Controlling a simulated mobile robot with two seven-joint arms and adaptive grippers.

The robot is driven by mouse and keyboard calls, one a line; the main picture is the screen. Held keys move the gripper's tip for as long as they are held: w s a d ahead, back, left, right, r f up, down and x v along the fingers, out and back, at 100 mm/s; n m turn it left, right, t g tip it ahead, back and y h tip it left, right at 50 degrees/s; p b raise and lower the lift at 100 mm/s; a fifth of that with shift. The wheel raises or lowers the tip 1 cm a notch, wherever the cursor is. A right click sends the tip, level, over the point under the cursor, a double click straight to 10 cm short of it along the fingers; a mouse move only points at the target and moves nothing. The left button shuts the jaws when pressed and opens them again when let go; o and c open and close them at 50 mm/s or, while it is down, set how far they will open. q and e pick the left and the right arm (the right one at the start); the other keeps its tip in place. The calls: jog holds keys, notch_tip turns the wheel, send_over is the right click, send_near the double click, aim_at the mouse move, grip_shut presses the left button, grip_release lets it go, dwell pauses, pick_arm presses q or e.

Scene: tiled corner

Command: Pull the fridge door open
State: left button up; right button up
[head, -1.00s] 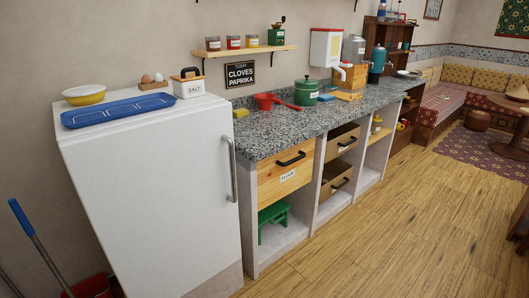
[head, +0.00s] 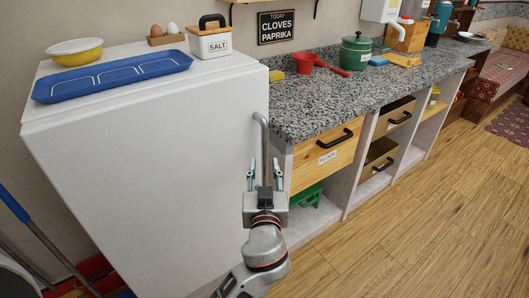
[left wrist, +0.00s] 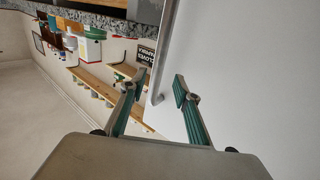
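The white fridge (head: 150,165) stands at the left with its door shut. Its vertical grey bar handle (head: 264,135) is on the door's right side. My left gripper (head: 264,172) is open in front of the handle's lower part, its fingers pointing up toward it. The handle's lower end is partly hidden by my gripper. My right gripper is out of view.
A blue tray (head: 112,75), yellow bowl (head: 76,52), eggs and salt box (head: 209,42) stand on the fridge. A granite counter (head: 330,95) with drawers adjoins it at the right. Blue-handled tools (head: 30,228) lean at the left. Wooden floor (head: 430,220) is clear at right.

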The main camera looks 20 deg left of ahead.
aim_at(265, 152)
pick_arm(q)
jog(key=p+x, duration=0.1)
jog(key=x, duration=0.6)
jog(key=shift+w+r, duration=0.1)
jog(key=shift+w, duration=0.3)
grip_shut()
